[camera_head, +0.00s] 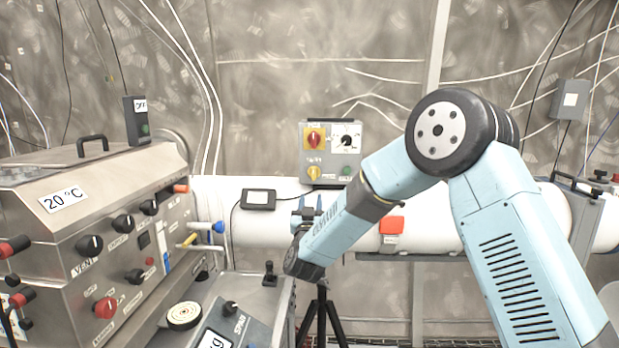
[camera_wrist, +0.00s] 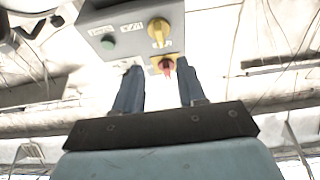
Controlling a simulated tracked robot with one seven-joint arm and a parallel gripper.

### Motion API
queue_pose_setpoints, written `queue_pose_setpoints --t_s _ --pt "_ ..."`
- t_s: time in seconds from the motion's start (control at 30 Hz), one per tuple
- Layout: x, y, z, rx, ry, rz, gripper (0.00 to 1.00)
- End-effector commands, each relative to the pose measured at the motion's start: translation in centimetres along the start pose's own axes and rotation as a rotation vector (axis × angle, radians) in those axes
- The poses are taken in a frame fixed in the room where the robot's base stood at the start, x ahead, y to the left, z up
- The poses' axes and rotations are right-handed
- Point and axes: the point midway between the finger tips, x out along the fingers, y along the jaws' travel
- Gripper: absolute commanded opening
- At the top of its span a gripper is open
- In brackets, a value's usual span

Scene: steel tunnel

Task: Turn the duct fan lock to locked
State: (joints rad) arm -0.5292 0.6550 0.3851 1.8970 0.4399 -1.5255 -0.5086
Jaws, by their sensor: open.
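The labels are too small to tell which is the fan lock. My gripper (camera_head: 308,201) is open and appears just below the box. In the upside-down wrist view, my gripper (camera_wrist: 159,67) shows two separated fingers with the red switch (camera_wrist: 166,66) between their tips in the picture. The yellow knob (camera_wrist: 158,32) shows above; contact is not visible.
A white duct (camera_head: 250,225) runs behind my arm. A steel cabinet (camera_head: 100,220) with knobs stands left. A small black-framed device (camera_head: 258,199) and a red-orange box (camera_head: 391,225) are near the duct. Cables hang on the wall. A grey wall box (camera_head: 569,99) is right.

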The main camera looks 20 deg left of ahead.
Motion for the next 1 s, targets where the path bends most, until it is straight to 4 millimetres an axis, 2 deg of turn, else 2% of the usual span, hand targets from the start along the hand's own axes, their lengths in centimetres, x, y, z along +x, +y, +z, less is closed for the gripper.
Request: queue_pose_setpoints --t_s 0.6,0.8,1.0 --pt "10.3 0.0 0.0 0.001 0.000 -0.001 0.40" --pt "12.1 -0.1 -0.1 0.002 0.001 -0.002 0.40" --pt "12.5 -0.1 -0.1 0.001 0.001 -0.002 0.40"
